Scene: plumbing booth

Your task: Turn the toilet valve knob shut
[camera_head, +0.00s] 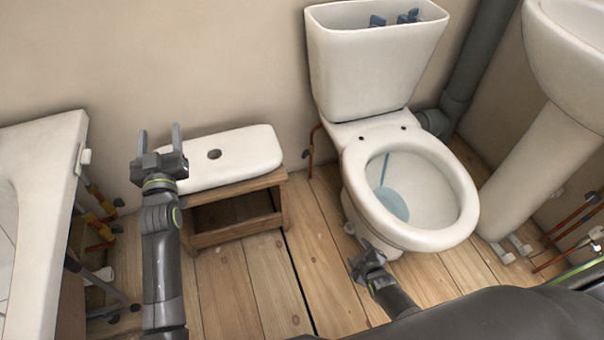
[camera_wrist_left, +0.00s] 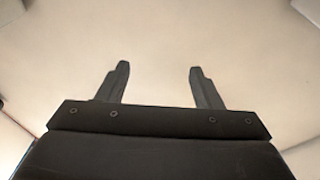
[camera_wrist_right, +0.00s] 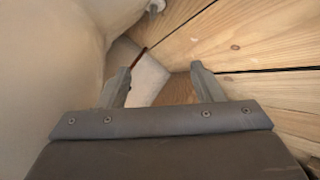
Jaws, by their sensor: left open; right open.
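The toilet (camera_head: 410,185) stands against the back wall with its seat ring down and its lid up or absent. A thin copper pipe (camera_head: 311,150) rises from the floor left of the toilet. A small fitting shows on it, but the valve knob cannot be made out clearly. The right wrist view shows a reddish pipe (camera_wrist_right: 138,58) beyond the fingertips. My right gripper (camera_head: 363,255) is open and empty, low in front of the toilet's base. My left gripper (camera_head: 160,141) is open and empty, pointing up in front of the wall, left of the stool.
A wooden stool (camera_head: 237,236) carries the white cistern lid (camera_head: 232,160). The open cistern (camera_head: 370,65) is above the bowl. A bathtub (camera_head: 45,150) with pipes is at left. A basin pedestal (camera_head: 545,160) and pipes are at right. Plank floor (camera_head: 315,240) lies clear between stool and toilet.

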